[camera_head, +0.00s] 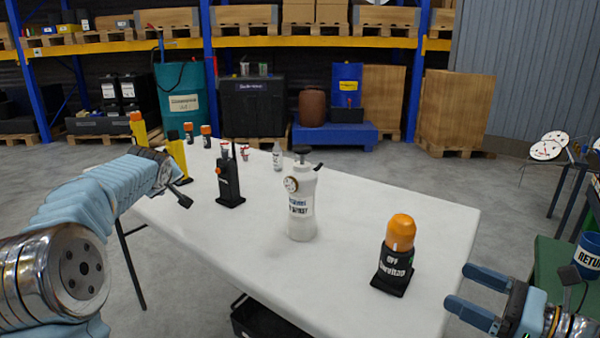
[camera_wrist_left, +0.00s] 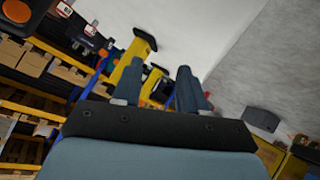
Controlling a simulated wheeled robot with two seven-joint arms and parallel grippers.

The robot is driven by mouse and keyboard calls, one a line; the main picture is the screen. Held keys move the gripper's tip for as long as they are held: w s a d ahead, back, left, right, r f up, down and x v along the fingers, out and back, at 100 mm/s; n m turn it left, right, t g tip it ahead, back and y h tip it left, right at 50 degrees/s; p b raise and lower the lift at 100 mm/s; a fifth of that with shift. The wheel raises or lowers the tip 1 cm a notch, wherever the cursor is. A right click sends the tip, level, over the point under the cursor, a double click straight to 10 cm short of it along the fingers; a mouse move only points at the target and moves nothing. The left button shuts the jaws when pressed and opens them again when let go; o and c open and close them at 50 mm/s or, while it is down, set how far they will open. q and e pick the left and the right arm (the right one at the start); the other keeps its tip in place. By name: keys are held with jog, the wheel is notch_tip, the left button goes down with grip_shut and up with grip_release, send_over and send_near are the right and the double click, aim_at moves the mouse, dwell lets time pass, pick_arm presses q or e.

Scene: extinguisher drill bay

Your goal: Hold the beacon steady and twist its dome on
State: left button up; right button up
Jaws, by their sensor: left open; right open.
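The beacon (camera_head: 396,272) stands upright near the front right of the white table, with a black base marked OFF. Its orange dome (camera_head: 401,232) sits on top of the base; I cannot tell whether it is locked. My right gripper (camera_head: 476,296) is open and empty, to the right of the beacon and apart from it, by the table's right edge. My left gripper (camera_head: 180,187) is over the table's left end, far from the beacon. In the left wrist view its fingers (camera_wrist_left: 155,92) are spread, with yellow things showing beyond them.
A white spray bottle (camera_head: 302,205) stands mid-table, left of the beacon. A black handheld device (camera_head: 229,182) stands farther left. Yellow stands (camera_head: 139,130) and small orange-topped items (camera_head: 206,136) are at the far left end. The table's (camera_head: 345,300) front middle is clear. A green bench (camera_head: 556,258) is at right.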

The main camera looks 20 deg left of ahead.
aim_at(398, 256)
pick_arm(q)
jog(key=w+d+r+m+t+h, duration=0.1)
jog(key=w+d+r, duration=0.2)
jog(key=d+r, duration=0.5)
jog(key=w+d+r+t+h, duration=0.1)
jog(key=w+d+r, duration=0.2)
jog(key=d, duration=0.9)
jog(key=w+d+r+m+t+h, duration=0.1)
jog(key=w+d+r+h, duration=0.15)
jog(key=d+r, duration=0.55)
jog(key=s+d+f+n+g+h, duration=0.2)
jog(key=s+d+n+g, duration=0.3)
jog(key=d, duration=0.8)
jog(key=s+d+f+n+g+h, duration=0.3)
jog(key=s+d+n, duration=0.6)
jog(key=d, duration=0.4)
jog(key=shift+s+f+g, duration=0.6)
jog(key=shift+s+g, duration=0.25)
jog(key=shift+g, duration=0.05)
pick_arm(e)
jog(key=x, duration=1.3)
jog(key=shift+w+a, duration=0.15)
jog(key=shift+a, duration=0.25)
jog(key=shift+c, duration=0.2)
